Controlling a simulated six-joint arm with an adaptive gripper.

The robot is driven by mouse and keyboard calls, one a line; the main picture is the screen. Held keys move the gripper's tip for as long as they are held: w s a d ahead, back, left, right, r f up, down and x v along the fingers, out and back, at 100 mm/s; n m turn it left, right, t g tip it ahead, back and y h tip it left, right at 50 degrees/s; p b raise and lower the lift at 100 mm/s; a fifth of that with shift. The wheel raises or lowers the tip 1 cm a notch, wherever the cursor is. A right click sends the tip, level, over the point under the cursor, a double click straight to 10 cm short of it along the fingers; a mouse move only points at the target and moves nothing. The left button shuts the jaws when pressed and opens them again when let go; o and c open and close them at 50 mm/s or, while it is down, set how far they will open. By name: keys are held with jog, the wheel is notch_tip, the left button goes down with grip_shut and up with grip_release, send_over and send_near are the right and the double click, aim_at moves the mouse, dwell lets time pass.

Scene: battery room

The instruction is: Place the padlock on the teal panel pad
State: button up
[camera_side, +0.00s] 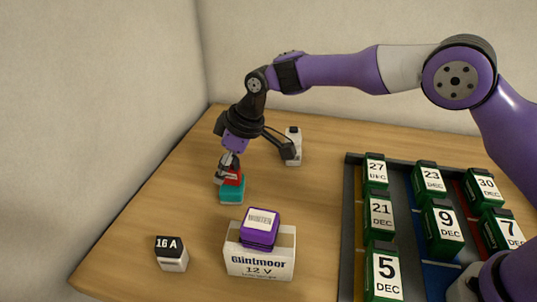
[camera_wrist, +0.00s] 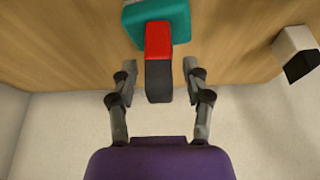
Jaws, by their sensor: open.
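The red padlock (camera_side: 233,177) sits on top of the teal panel pad (camera_side: 232,194), left of the middle of the table. In the wrist view the padlock (camera_wrist: 158,42) shows a red part and a dark grey part, and its red end overlaps the teal pad (camera_wrist: 178,14). My gripper (camera_side: 228,168) is right at the padlock, pointing down. In the wrist view my gripper (camera_wrist: 160,76) is open, with one finger on each side of the padlock and visible gaps between. In the side view the fingers partly hide the padlock.
A white block with a dark top (camera_side: 293,148) stands behind. In front are a 16 A block (camera_side: 171,254) and a Glintmoor 12 V box (camera_side: 260,262) bearing a purple WINTER block (camera_side: 260,229). A rack (camera_side: 347,230) of green date blocks stands right. Wood between is clear.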

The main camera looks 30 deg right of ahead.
jog(key=s+d+r+m+t, duration=0.1)
jog(key=s+d+r+m, duration=0.1)
jog(key=s+d+r, duration=0.5)
jog(key=s+d+r+m, duration=0.15)
jog(key=d+r, duration=0.25)
jog(key=r, duration=0.5)
jog(key=s+d+f+m+h, duration=0.1)
jog(key=s+d+f+m, duration=0.1)
jog(key=s+d, duration=0.3)
jog(key=s+d+f+m+t+h, duration=0.1)
jog(key=s+d+f+m+h, duration=0.1)
jog(key=s+d, duration=0.4)
jog(key=s+m, duration=0.1)
jog(key=s, duration=0.4)
jog(key=shift+s, duration=0.25)
